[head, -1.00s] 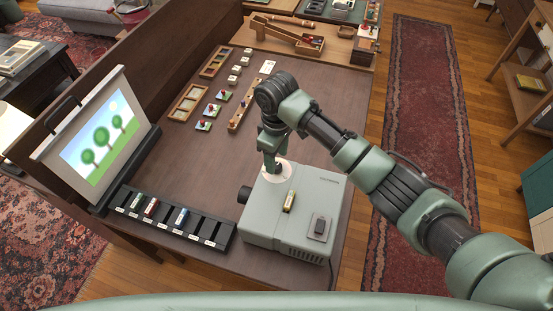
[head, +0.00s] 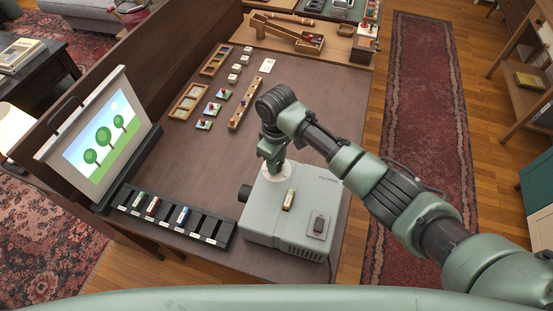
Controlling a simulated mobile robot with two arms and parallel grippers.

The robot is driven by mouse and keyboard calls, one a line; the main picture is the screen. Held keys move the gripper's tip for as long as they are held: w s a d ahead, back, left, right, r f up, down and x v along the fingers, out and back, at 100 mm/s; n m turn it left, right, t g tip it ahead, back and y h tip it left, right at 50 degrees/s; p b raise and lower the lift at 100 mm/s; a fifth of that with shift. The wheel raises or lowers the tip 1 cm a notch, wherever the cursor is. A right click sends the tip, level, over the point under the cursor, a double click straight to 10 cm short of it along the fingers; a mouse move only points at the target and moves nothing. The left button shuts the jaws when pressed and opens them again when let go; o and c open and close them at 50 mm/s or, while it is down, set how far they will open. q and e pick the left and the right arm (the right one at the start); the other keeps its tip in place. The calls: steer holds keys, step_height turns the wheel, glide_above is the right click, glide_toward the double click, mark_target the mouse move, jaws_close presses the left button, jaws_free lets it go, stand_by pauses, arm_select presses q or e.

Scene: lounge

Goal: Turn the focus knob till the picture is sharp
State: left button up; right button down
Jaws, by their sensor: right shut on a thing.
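The grey projector (head: 262,215) stands on the near end of the brown table. The screen (head: 98,138) at the left shows a picture of green trees, a pale sky and a sun; its outlines look crisp at this size. My right gripper (head: 273,172) points down at a round pale dial (head: 286,174) on the projector's far top side. It is shut on what appears to be the focus knob, mostly hidden under the fingers. My left gripper is out of view.
A black slide rack (head: 175,222) with several coloured slides lies in front of the screen. A yellow-labelled piece (head: 289,200) and a switch (head: 319,224) are on the projector's top. Small trays and a pegged wooden strip (head: 244,105) lie farther back. The table's middle is clear.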

steer(key=shift+r+m+p, duration=0.3)
steer(key=shift+m+p, duration=0.15)
steer(key=shift+m, duration=0.05)
steer(key=shift+f+m, duration=0.25)
steer(key=shift+m, duration=0.25)
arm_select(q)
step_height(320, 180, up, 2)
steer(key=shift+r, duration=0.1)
arm_select(e)
steer(key=c, duration=1.1)
jaws_free()
steer(key=shift+o, duration=0.2)
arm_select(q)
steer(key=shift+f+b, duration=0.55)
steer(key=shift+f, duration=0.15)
arm_select(e)
step_height(320, 180, up, 8)
steer(key=shift+f, duration=0.1)
steer(key=shift+f, duration=0.1)
